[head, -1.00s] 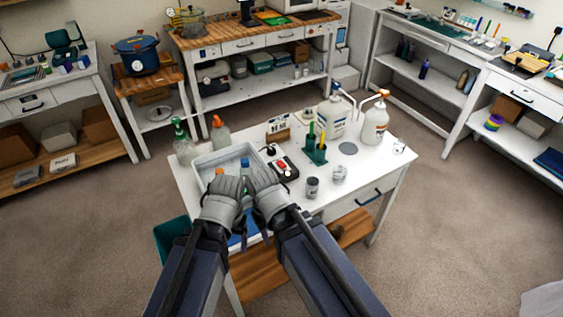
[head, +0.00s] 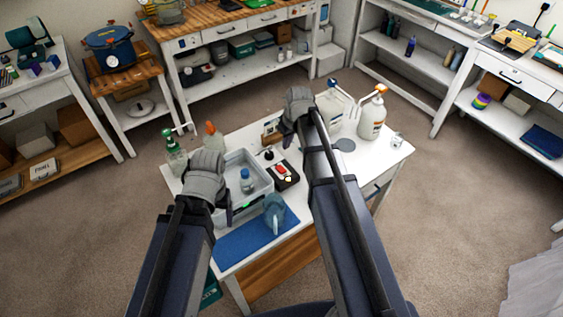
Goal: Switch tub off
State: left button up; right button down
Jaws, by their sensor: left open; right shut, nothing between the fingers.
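The tub (head: 259,203) is a pale grey open tray on the white table, with a blue-capped bottle (head: 246,181) standing in it. A dark switch box with a red rocker (head: 281,170) lies just right of the tub; I cannot tell its switch position. My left gripper (head: 208,158) is open over the tub's left side and hides part of it. My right gripper (head: 298,98) is shut and empty, beyond the switch box near the back of the table, apart from the rocker as far as I can see.
A blue mat (head: 240,245) with a blue-grey jug (head: 274,213) lies at the table's front. A green-topped bottle (head: 175,155) and an orange-topped bottle (head: 213,138) stand at the back left. White pump jugs (head: 371,119) stand at the back right.

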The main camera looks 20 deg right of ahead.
aim_at(283, 170)
jog(key=shift+f, duration=0.1)
pick_arm(q)
notch_tip(283, 170, down, 13)
jog(key=b, duration=1.2)
jog(key=shift+r+b, duration=0.1)
jog(key=shift+b, duration=0.3)
pick_arm(e)
jog(key=x, duration=0.8)
jog(key=s+x, duration=0.1)
jog(key=x, duration=0.3)
jog(key=shift+w+f, duration=0.1)
jog(key=shift+f, duration=0.4)
pick_arm(q)
jog(key=shift+f+b, duration=0.5)
pick_arm(e)
jog(key=shift+f, duration=0.5)
jog(key=shift+d+r, duration=0.1)
